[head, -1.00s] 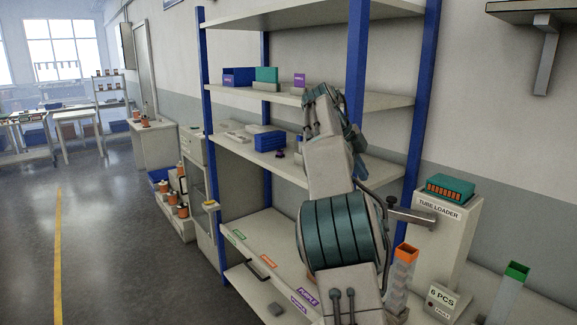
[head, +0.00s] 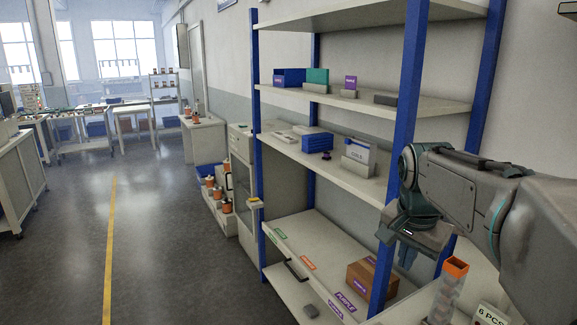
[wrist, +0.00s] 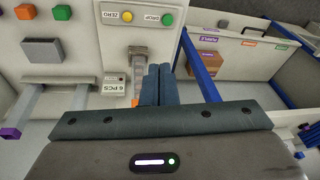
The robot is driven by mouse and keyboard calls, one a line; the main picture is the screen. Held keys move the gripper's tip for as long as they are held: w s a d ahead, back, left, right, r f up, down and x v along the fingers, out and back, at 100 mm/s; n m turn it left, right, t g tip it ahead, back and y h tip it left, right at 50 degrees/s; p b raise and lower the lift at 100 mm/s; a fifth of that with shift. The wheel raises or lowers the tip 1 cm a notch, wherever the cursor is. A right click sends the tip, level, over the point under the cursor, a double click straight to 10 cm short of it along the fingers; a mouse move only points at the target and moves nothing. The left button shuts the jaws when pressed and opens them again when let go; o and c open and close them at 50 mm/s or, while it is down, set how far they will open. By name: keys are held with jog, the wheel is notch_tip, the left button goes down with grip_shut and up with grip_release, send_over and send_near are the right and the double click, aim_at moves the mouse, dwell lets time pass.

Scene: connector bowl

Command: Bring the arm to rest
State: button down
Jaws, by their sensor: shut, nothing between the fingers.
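My arm reaches in from the right of the head view, in front of the shelf unit's right blue post. My gripper (head: 405,255) hangs at its end, pointing down. In the wrist view the two dark fingers (wrist: 158,85) are side by side and closed together, with nothing between them. The gripper looks clear of the shelves, though its exact distance from the post is hard to tell.
The shelf unit (head: 409,105) holds bins and cards. A cardboard box (head: 372,277) sits on its lower shelf. An orange-topped tube (head: 450,290) stands near my arm. The wrist view shows yellow and green buttons (wrist: 147,18). Open floor (head: 60,250) lies left.

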jog(key=s+a+f+n, duration=0.3)
jog(key=s+f+n, duration=0.2)
jog(key=s, duration=0.2)
jog(key=s+a+f+n+y, duration=0.1)
jog(key=s+a+f+n, duration=0.3)
jog(key=s, duration=0.4)
jog(key=shift+a+f+n+t, duration=0.15)
jog(key=shift+f+n+t, duration=0.25)
jog(key=shift+f, duration=0.4)
jog(key=shift+s+a, duration=0.1)
